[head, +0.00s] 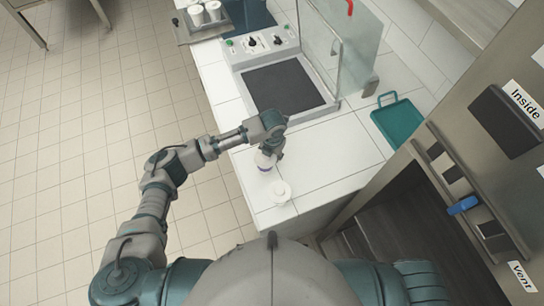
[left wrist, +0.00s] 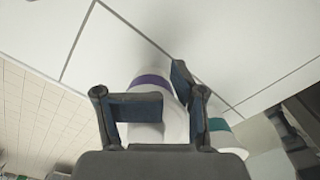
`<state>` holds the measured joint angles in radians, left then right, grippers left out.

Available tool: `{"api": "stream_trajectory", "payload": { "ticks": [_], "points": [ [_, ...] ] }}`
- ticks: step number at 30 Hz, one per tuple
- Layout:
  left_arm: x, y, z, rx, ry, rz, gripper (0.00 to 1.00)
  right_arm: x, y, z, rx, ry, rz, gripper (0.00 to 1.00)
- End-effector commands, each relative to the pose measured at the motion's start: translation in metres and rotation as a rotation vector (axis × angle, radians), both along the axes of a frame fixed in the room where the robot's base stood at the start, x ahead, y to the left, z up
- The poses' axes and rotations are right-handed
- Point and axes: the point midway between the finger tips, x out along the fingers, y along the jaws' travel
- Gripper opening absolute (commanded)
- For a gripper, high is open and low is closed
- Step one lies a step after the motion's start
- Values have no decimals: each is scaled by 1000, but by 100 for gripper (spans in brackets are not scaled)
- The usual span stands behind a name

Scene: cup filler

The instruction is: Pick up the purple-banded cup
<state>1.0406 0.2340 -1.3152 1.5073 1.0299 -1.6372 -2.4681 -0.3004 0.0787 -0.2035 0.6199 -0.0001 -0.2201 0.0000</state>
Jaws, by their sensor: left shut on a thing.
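The white cup with a purple band (head: 264,160) stands at the left part of the white tiled counter in the head view. In the left wrist view the purple-banded cup (left wrist: 150,84) is between the fingers. My left gripper (head: 272,150) is shut on this cup from above; it also shows in the left wrist view (left wrist: 150,108), with a finger on either side of the cup. Whether the cup is off the counter cannot be told. My right gripper is not in view.
A second white cup (head: 281,191) stands close by; its teal band (left wrist: 218,125) shows in the left wrist view. A machine with a dark plate (head: 283,86) and a glass shield (head: 341,50) stands behind. A teal tray (head: 398,121) lies to the right.

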Motion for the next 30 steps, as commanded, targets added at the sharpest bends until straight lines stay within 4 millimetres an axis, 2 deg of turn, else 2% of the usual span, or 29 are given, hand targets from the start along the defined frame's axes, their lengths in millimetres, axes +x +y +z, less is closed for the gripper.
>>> {"api": "stream_trajectory", "payload": {
  "ticks": [1, 4, 11, 15, 18, 21, 27, 28, 30],
  "points": [
    [-8, 1, -10, 6, 22, -3, 0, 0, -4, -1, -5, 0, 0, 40],
    [-7, 2, 0, 3, 21, -4, 0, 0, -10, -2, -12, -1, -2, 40],
    [-6, 4, 51, -1, 14, -4, 0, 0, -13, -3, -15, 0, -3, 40],
    [-6, 2, 78, -1, 12, -4, 0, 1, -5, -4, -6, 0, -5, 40],
    [-7, 1, 89, 0, 13, -5, 0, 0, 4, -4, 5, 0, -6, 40],
    [-6, 0, 94, -1, 13, -5, 0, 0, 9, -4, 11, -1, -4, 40],
    [-6, 0, 95, 0, 13, -4, 0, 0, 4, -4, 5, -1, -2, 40],
    [-6, 0, 95, -1, 12, -4, 13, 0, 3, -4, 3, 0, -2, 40],
    [-6, 0, 95, 0, 12, -4, 31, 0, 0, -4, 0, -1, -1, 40]
  ]
}}
